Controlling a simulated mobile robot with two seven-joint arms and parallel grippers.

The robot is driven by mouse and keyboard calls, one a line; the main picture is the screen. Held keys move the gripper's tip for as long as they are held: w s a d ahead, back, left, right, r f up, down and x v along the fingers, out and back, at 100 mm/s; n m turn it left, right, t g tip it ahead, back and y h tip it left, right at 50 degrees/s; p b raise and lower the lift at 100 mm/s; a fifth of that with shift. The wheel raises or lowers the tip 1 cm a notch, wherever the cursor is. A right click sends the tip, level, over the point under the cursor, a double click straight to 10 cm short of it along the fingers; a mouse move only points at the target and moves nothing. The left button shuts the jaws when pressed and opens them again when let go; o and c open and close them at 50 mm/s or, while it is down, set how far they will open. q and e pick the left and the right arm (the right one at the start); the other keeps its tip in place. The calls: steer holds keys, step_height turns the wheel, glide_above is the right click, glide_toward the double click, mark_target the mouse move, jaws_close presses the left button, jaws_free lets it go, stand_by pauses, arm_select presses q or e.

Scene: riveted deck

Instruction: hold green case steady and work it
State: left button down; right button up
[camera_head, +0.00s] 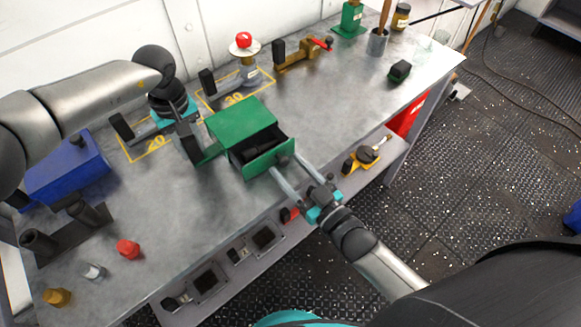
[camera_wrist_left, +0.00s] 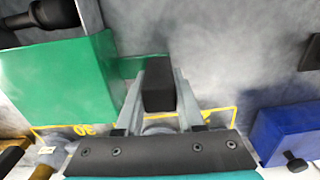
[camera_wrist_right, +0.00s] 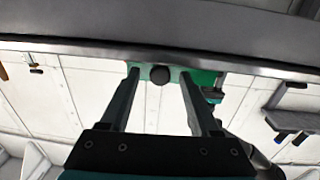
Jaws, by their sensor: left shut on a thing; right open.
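The green case (camera_head: 240,122) stands on the grey workbench, its drawer (camera_head: 270,157) pulled part way out toward the front edge. A dark object (camera_head: 262,147) lies inside the drawer. My left gripper (camera_head: 197,150) is shut on a green flange at the case's left side; the case also shows in the left wrist view (camera_wrist_left: 60,85). My right gripper (camera_head: 288,172) is open in front of the drawer. In the right wrist view, the dark round knob (camera_wrist_right: 160,74) on the green drawer front sits between its spread fingers, apart from both.
A blue box (camera_head: 68,170) and black holders are at the left. A red cap (camera_head: 128,249) lies near the front edge. A red-topped device (camera_head: 244,45) and a brass-coloured tool (camera_head: 300,54) stand behind the case. The bench right of the case is mostly clear.

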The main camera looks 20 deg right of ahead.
steer(key=shift+w, duration=0.1)
jaws_close()
stand_by(0.5)
steer(key=shift+w, duration=0.1)
stand_by(0.9)
